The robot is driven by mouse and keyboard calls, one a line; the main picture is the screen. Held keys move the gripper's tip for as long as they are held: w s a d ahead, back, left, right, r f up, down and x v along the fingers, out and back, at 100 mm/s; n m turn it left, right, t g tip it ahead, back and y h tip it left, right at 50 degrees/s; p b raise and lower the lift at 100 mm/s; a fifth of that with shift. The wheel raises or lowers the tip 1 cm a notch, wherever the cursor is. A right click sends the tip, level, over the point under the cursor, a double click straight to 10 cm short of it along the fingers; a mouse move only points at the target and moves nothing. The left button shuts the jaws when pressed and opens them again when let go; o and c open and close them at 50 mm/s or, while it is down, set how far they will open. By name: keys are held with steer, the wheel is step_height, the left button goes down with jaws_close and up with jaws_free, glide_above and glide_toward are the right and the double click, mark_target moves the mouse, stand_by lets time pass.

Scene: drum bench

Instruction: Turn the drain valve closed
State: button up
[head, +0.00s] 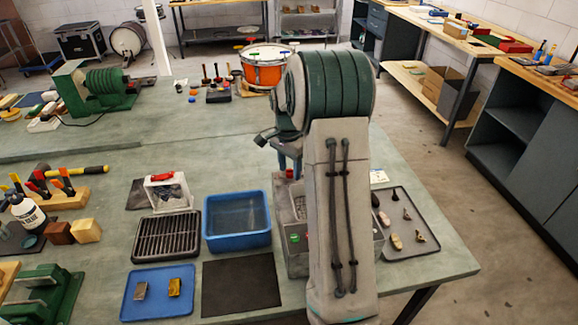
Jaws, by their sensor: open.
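A grey box-like unit (297,262) stands on the bench, mostly hidden behind my arm. A green knob (294,238) shows on its left part, and a small red piece (289,174) shows at its back. I cannot tell which of these, if either, is the drain valve, or how it is turned. My arm rises from the bottom of the head view, bends at the top and reaches away over the unit.
A blue basin (237,243), black rack (166,250), dark mat (240,300) and blue tray (157,310) with two small blocks lie left of the unit. A dark tray (427,246) of small parts lies right. An orange drum (264,80) stands behind.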

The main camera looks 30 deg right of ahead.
jaws_close()
